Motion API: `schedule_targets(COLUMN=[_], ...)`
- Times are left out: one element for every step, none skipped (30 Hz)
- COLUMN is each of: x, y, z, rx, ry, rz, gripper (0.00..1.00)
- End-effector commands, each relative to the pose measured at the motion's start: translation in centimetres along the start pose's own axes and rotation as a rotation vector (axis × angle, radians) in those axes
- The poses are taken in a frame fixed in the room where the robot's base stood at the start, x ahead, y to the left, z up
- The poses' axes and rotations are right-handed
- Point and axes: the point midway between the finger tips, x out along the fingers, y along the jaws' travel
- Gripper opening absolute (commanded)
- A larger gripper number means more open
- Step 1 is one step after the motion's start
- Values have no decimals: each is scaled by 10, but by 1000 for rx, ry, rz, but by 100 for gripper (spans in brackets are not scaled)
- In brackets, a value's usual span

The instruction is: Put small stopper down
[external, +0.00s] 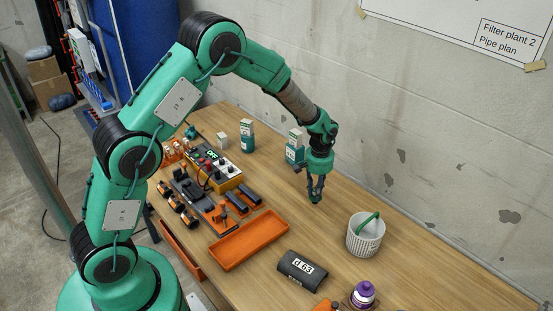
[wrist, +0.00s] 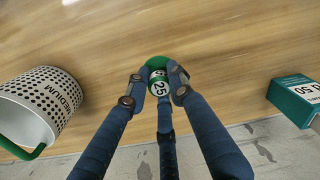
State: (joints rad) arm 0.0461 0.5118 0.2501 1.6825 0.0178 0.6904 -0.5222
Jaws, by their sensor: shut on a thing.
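The small stopper (wrist: 158,86), green with a white label reading 25, is between the fingertips of my gripper (external: 315,196) in the wrist view. The blue fingers close around it from several sides. In the external view my gripper points straight down over the wooden table, between a white basket and a teal-and-white box. The stopper is mostly hidden by the fingers there. I cannot tell whether it touches the table or hangs just above it.
The white perforated basket (external: 364,241), marked MEDIUM, stands right of my gripper. A teal-and-white box (external: 294,148) stands behind it by the wall. Bare wood surrounds the fingertips.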

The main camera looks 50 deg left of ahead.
Motion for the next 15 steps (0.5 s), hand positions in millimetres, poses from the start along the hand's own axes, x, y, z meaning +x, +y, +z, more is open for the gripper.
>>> schedule_targets(x=[7, 10, 15, 19, 22, 26, 28, 29, 30, 30, 30, 30, 30, 30, 30], y=[0, 0, 0, 0, 0, 0, 0, 0, 0, 0, 0, 0, 0, 0, 0], z=[0, 1, 1, 1, 1, 1, 1, 1, 0, 0, 0, 0, 0, 0, 0], rx=[0, 0, 0, 0, 0, 0, 0, 0, 0, 0, 0, 0, 0, 0, 0], ry=[-1, -1, -2, -2, -3, -2, -2, -1, 0, 0, 0, 0, 0, 0, 0], rz=[-1, -1, -1, -1, -2, -1, -1, -1, 0, 0, 0, 0, 0, 0, 0], gripper=[0, 0, 0, 0, 0, 0, 0, 0, 0, 0, 0, 0, 0, 0, 0])
